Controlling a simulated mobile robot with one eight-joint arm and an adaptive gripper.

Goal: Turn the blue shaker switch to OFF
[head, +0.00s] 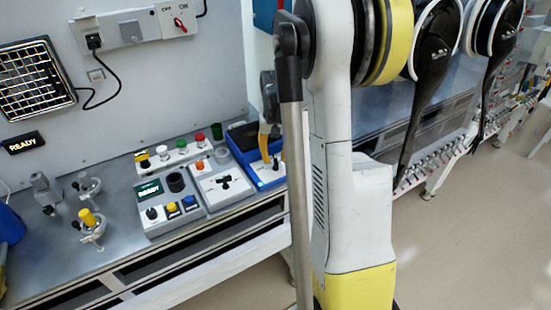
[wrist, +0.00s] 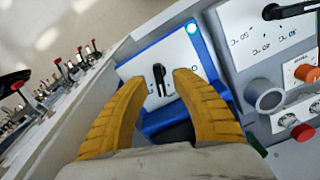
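The blue shaker (head: 240,157) stands at the right end of the row of devices on the bench, partly hidden by my arm. In the wrist view, its blue body (wrist: 127,66) frames a white front panel (wrist: 138,66) with a lit cyan lamp (wrist: 192,28). A black switch (wrist: 159,76) sits on the panel, its lever pointing toward the picture's top. Part of an "O" mark shows to its right. My gripper (wrist: 160,80) has its yellow fingers apart on either side of the switch, with visible gaps. In the head view, my gripper (head: 264,150) is over the shaker.
A grey device with a black dial (head: 224,181) stands left of the shaker, and another with a READY display (head: 149,190) beyond it. Colored buttons (head: 182,146) line the back. Clamp-like fixtures (head: 90,220) stand at left. A wall switch (head: 180,24) is above.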

